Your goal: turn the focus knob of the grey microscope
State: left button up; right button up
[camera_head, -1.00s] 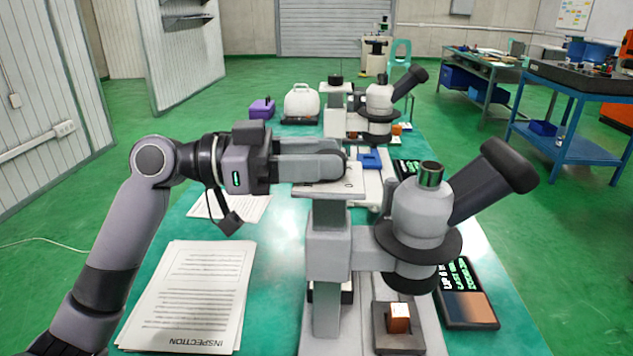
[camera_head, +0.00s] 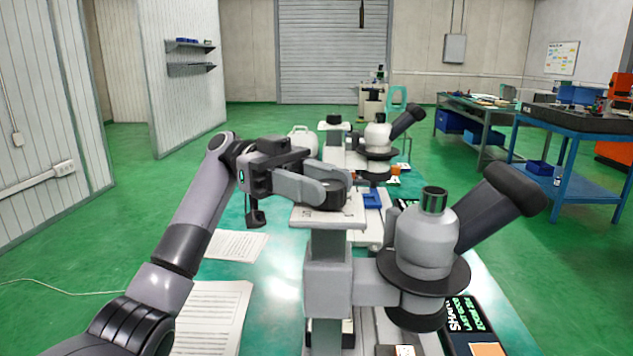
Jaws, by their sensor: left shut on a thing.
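The grey microscope (camera_head: 425,240) stands upright on the near end of the green-topped bench, with its dark eyepiece tube (camera_head: 500,205) slanting up to the right. Its dark focus knob (camera_head: 335,190) sits on the light plate (camera_head: 328,217) at the top of the column. My left gripper (camera_head: 333,186) reaches in from the left and is shut on this knob, with its grey fingers on either side. The fingers hide much of the knob. My right gripper is not in view.
A second, paler microscope (camera_head: 376,138) stands farther back on the bench. Printed sheets (camera_head: 215,315) lie left of the near microscope, and a dark panel with lettering (camera_head: 470,318) lies to its right. A blue table (camera_head: 570,125) stands at the right, across open green floor.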

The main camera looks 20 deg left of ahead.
pick_arm(q)
jog(key=shift+d+f+m+g, duration=0.1)
jog(key=shift+f+m+g, duration=0.05)
jog(key=shift+m+g, duration=0.3)
jog(key=o, duration=1.1)
jog(key=shift+c, duration=0.2)
jog(key=shift+w, duration=0.1)
jog(key=shift+w+a, duration=0.15)
jog(key=shift+a, duration=0.2)
jog(key=v, duration=0.6)
jog(key=shift+b, duration=0.4)
jog(key=shift+w+a, duration=0.1)
jog(key=shift+a, duration=0.05)
